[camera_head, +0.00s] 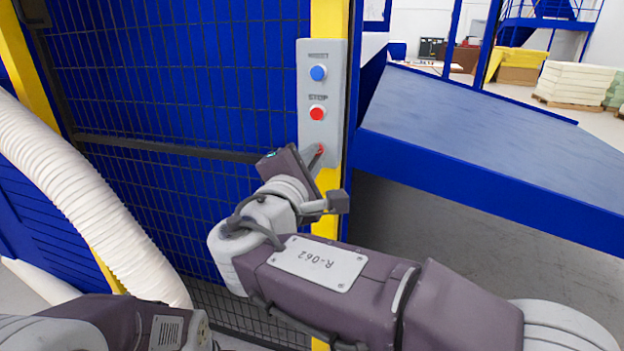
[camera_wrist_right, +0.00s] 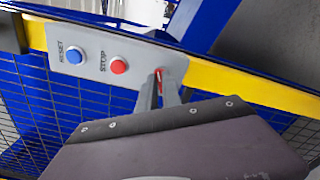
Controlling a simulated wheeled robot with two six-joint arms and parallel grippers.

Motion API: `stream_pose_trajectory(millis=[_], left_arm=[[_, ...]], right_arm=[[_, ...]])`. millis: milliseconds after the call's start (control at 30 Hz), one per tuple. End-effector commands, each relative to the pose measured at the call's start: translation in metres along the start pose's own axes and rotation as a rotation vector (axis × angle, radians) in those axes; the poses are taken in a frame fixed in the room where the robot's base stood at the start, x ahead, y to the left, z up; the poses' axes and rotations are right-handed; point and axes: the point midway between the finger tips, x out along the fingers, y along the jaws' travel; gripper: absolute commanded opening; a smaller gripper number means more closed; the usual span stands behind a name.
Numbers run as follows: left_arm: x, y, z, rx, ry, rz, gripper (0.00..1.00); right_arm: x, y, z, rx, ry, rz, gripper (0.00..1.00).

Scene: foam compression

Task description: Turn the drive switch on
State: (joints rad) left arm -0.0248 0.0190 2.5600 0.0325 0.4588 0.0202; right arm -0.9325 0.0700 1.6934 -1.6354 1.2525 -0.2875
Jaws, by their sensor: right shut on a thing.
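A grey control panel (camera_head: 308,84) is mounted on a yellow post. It carries a blue RESET button (camera_head: 318,73), a red STOP button (camera_head: 317,113) and, below them, a small red drive switch (camera_head: 321,148). My right gripper (camera_head: 318,155) is at the lower part of the panel, its fingers shut on the switch. In the right wrist view the fingers (camera_wrist_right: 163,88) close around the red switch (camera_wrist_right: 158,74), beside the STOP button (camera_wrist_right: 119,66). The fingers hide most of the switch and any label near it, so its exact position is unclear. My left gripper is out of view.
A blue mesh fence (camera_head: 190,75) stands left of the panel, with a white corrugated hose (camera_head: 85,200) in front. A blue sloped table (camera_head: 490,130) juts out to the right of the post. Stacked pale slabs (camera_head: 575,82) stand far back right.

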Motion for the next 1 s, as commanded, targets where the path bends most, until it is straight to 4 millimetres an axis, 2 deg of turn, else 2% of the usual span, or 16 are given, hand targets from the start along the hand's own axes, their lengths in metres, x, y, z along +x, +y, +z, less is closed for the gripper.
stream_pose_trajectory(millis=[33, 100, 400, 700, 1000], left_arm=[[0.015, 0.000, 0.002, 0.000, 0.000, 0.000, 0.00], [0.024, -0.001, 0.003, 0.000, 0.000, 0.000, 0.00], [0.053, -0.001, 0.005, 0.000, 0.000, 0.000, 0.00], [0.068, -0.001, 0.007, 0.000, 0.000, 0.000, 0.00], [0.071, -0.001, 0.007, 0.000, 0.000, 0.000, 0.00]], right_arm=[[0.000, -0.007, -0.004, 0.044, 0.000, 0.001, 0.00], [0.000, -0.007, -0.004, 0.107, 0.000, 0.000, 0.00], [0.000, -0.006, -0.003, 0.333, 0.000, 0.000, 0.00], [0.000, -0.004, -0.002, 0.464, 0.000, -0.001, 0.00], [0.000, -0.003, -0.001, 0.505, 0.000, -0.002, 0.00]])
